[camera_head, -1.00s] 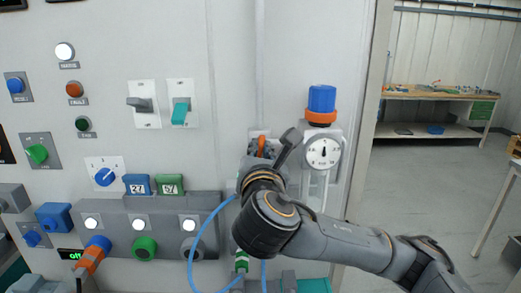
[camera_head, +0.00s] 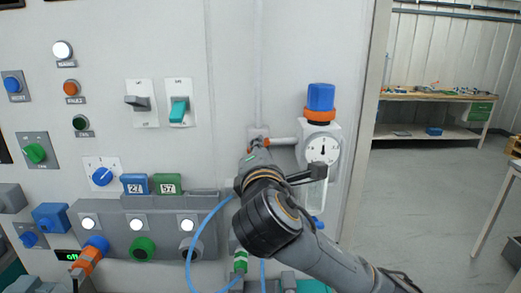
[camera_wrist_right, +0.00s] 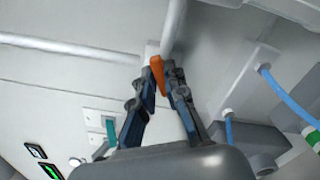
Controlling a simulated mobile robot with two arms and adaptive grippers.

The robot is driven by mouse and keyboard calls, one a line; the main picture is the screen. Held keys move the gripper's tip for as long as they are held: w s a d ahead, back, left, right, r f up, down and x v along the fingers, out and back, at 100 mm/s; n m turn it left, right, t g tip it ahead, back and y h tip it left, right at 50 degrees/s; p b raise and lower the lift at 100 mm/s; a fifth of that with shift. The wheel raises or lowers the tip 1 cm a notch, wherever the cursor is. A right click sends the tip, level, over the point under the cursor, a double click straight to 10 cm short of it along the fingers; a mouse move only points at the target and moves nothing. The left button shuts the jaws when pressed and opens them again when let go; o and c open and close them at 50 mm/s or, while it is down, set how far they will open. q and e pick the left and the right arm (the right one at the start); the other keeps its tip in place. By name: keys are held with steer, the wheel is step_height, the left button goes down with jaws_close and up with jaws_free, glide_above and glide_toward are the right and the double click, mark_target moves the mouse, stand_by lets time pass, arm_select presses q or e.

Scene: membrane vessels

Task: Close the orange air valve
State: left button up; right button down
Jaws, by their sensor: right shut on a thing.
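The orange air valve's handle (camera_wrist_right: 157,74) shows in the right wrist view, between the fingertips of my right gripper (camera_wrist_right: 163,82). The dark fingers are shut on it, and it sits at the pale pipe on the wall panel. In the head view my right gripper (camera_head: 257,152) is in front of the valve. The wrist and arm hide most of the valve, and the handle's exact angle is hard to tell there. My left gripper is not in view.
Right of the valve is a regulator with a blue knob (camera_head: 321,97) and a round gauge (camera_head: 322,150). Switches (camera_head: 179,111) are on the panel to the left. A blue hose (camera_head: 198,232) loops beside my arm. A doorway opens to a workbench (camera_head: 435,94).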

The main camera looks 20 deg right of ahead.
steer(key=m, duration=0.5)
steer(key=shift+f+m, duration=0.2)
steer(key=shift+m, duration=0.1)
stand_by(0.4)
steer(key=c, duration=1.4)
jaws_free()
steer(key=v, duration=1.2)
steer(key=shift+r, duration=0.1)
